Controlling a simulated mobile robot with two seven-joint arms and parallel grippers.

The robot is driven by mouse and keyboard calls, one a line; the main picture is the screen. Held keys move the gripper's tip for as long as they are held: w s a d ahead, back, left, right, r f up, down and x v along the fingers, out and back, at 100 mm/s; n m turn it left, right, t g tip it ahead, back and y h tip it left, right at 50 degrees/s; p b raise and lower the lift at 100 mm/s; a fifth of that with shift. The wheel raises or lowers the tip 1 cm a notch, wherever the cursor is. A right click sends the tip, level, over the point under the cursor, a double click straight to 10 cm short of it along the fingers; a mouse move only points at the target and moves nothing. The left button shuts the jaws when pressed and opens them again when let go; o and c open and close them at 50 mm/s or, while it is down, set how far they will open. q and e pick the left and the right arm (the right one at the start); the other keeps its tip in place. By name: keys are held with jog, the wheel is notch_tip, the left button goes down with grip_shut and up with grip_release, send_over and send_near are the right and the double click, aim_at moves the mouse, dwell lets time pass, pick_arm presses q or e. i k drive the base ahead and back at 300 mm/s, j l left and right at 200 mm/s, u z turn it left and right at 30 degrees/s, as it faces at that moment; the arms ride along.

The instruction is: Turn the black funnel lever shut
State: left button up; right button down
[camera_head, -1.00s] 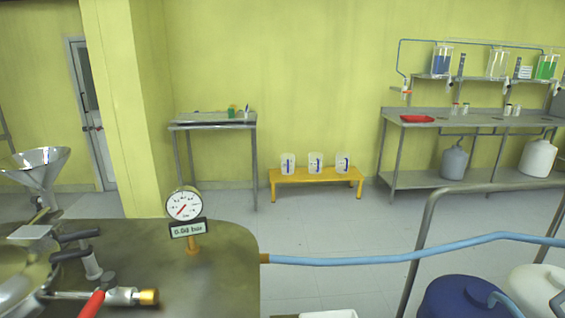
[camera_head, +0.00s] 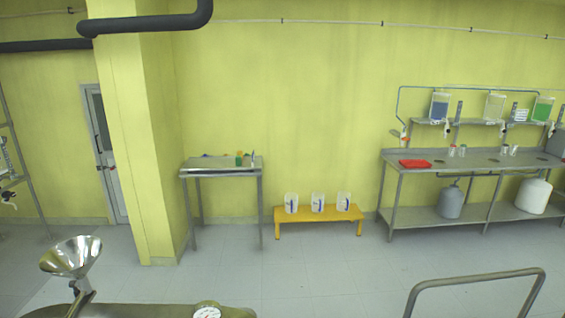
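A steel funnel (camera_head: 72,256) stands at the lower left on top of the metal reactor vessel (camera_head: 150,311). Its neck runs down to the vessel top at the bottom edge of the view. I cannot make out a black lever on the funnel in this view. A round pressure gauge (camera_head: 207,312) shows only its upper part at the bottom edge. Neither of my grippers is in view.
A metal rail (camera_head: 475,281) rises at the lower right. A small steel table (camera_head: 222,172), a yellow bench (camera_head: 318,215) with three jugs and a long steel workbench (camera_head: 480,160) stand along the back wall. The grey floor between is clear.

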aim_at(77, 291)
jog(key=k+j+u, duration=0.15)
jog(key=j, duration=0.3)
jog(key=k+j+u, duration=0.1)
jog(key=j, duration=0.4)
jog(key=k+j+u, duration=0.15)
jog(key=j, duration=0.3)
jog(key=k+j+u, duration=0.1)
jog(key=j, duration=0.45)
jog(key=k+j+u, duration=0.15)
jog(key=j, duration=0.35)
jog(key=i+u, duration=0.25)
jog(key=i, duration=3.25)
jog(key=i+j+z, duration=0.1)
jog(key=i, duration=0.45)
jog(key=i+j, duration=0.1)
jog(key=i, duration=0.45)
jog(key=i+j+z, duration=0.15)
jog(key=i, duration=0.4)
jog(key=z, duration=0.45)
jog(key=i+z, duration=0.1)
jog(key=z, duration=0.85)
jog(key=j+z, duration=0.1)
jog(key=z, duration=0.4)
jog(key=j+z, duration=0.1)
jog(key=z, duration=2.2)
jog(key=i+j, duration=0.05)
jog(key=j, duration=0.05)
